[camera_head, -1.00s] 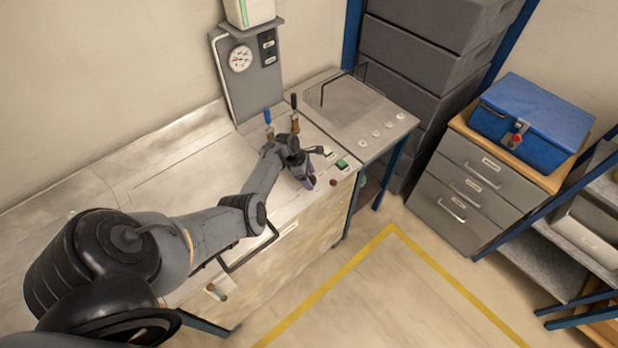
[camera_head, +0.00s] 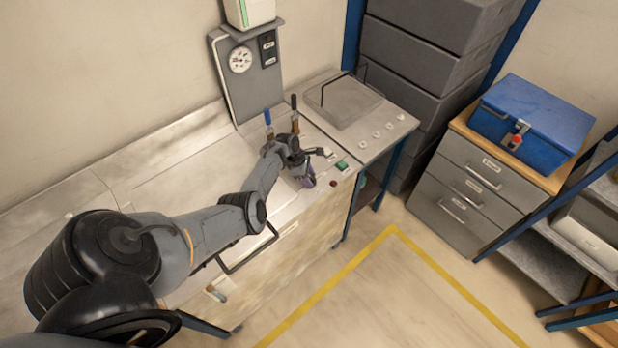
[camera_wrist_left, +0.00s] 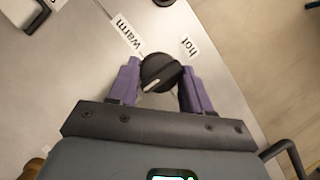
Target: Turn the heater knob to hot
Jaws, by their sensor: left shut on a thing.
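The heater knob (camera_wrist_left: 160,72) is a round black dial with a raised grip and a white pointer mark. In the left wrist view its mark points to the lower left, away from the "warm" label (camera_wrist_left: 127,34) and the "hot" label (camera_wrist_left: 184,49). My left gripper (camera_wrist_left: 158,82) has its purple fingers on either side of the knob and is shut on it. In the head view my left gripper (camera_head: 306,180) is low over the right part of the metal bench (camera_head: 190,172), and it hides the knob. My right gripper is out of view.
Blue-handled (camera_head: 267,116) and black-handled (camera_head: 294,103) levers stand just behind the gripper. A green switch (camera_head: 342,165) and a red button (camera_head: 333,183) lie to its right. A gauge panel (camera_head: 240,84) rises behind. A blue toolbox (camera_head: 540,112) sits on drawers at right.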

